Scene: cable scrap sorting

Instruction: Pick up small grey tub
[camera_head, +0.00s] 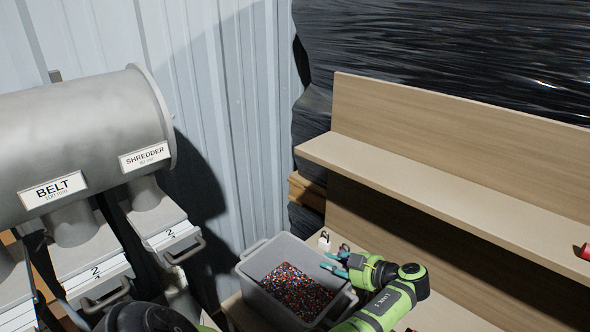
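A small grey tub (249,284) stands low at the bottom centre, filled with multicoloured granules. It has a handle at its back left and another at its front right. My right gripper does not show.
A wooden shelf unit (430,190) rises close behind and right of my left gripper. A red item (585,251) lies at the right edge. A grey drum machine (85,140) with labelled drawers (170,232) stands at left. Small white item (324,241) sits behind the tub.

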